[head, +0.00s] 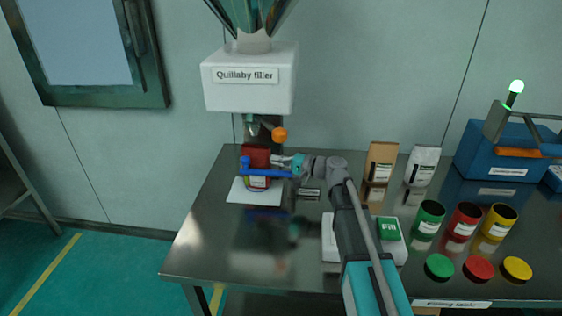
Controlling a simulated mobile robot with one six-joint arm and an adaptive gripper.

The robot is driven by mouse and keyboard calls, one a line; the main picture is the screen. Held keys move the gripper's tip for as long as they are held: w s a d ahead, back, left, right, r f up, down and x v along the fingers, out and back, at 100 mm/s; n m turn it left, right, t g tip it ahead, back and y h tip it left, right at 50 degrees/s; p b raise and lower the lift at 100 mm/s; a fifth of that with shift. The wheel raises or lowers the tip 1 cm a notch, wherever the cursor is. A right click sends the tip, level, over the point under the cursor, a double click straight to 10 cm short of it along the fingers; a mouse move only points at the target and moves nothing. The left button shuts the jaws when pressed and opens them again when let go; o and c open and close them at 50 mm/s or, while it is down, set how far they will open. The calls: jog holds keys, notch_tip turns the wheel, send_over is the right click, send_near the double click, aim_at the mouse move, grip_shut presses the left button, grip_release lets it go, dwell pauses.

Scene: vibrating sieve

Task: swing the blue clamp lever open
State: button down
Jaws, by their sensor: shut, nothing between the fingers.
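The blue clamp lever (266,173) runs across the front of a red container (256,154) below the white Quillaby filler (248,80). A short blue upright part stands at the lever's left end. My gripper (278,159) comes in from the right, just above the lever's right half and beside the red container. It is shut, with nothing between the fingers. At this size I cannot tell whether the fingertips touch the lever or the container.
An orange knob (279,135) is just above my gripper. A white sheet (252,194) lies under the container. A box with a green Fill button (388,229) is right of my forearm. Bags, open cans and coloured lids stand further right. The table's front left (215,245) is clear.

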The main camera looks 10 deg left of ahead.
aim_at(255, 156)
jog(key=x, duration=0.7)
jog(key=shift+a, duration=0.15)
jog(key=shift+a, duration=0.1)
